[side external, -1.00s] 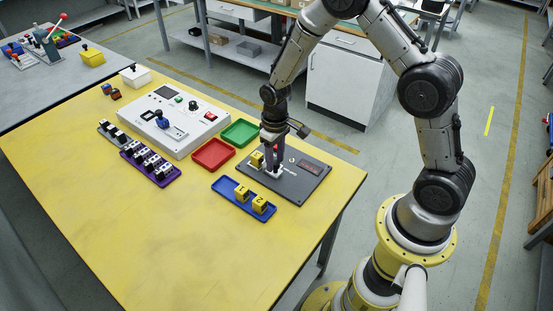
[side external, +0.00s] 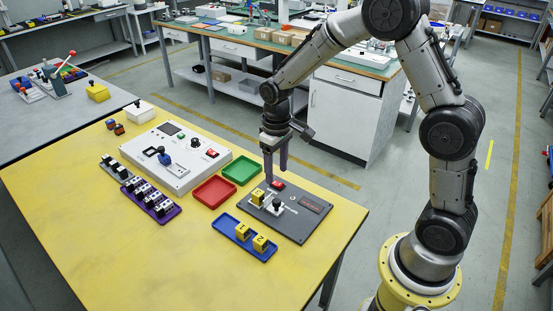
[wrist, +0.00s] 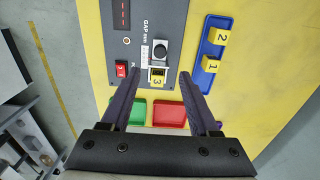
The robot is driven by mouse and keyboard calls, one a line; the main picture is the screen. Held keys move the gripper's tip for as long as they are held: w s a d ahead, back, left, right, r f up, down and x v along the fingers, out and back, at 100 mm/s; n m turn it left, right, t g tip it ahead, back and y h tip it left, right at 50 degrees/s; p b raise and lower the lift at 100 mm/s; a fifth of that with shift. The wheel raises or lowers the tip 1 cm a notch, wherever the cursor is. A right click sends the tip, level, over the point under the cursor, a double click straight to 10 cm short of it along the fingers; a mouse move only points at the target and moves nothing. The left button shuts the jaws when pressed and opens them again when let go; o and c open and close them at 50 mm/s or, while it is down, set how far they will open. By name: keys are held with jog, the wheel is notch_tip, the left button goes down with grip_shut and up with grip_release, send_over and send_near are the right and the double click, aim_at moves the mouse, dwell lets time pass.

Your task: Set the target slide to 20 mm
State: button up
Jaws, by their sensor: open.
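A dark grey panel (side external: 292,222) marked "GAP mm" carries a short slide with a black knob (side external: 277,200), a red display (side external: 312,205) and a red switch (side external: 278,184). In the wrist view the knob (wrist: 161,48) sits beside a white scale (wrist: 145,58); its reading is too small to tell. A yellow block marked 3 (wrist: 157,77) is at the near end of the slide; it also shows in the side view (side external: 257,196). My gripper (side external: 276,176) is open and empty above the panel, apart from the knob.
A blue tray (side external: 226,224) holds yellow blocks 1 and 2. Red (side external: 214,190) and green (side external: 242,170) trays lie beside the panel. A white control box (side external: 175,157) and a purple rack (side external: 169,216) stand further left. The table's front is clear.

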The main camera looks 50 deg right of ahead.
jog(key=shift+r, duration=1.65)
jog(key=s+a+r+t, duration=0.1)
jog(key=s+r+t, duration=0.1)
jog(key=s+r, duration=0.35)
jog(key=s+a+r+t, duration=0.1)
jog(key=s+r+t, duration=0.1)
jog(key=r, duration=0.7)
jog(key=s+f+t, duration=0.1)
jog(key=s, duration=1.4)
jog(key=shift+s+a+t, duration=0.25)
jog(key=shift+s+t, duration=0.05)
jog(key=shift+s, duration=0.1)
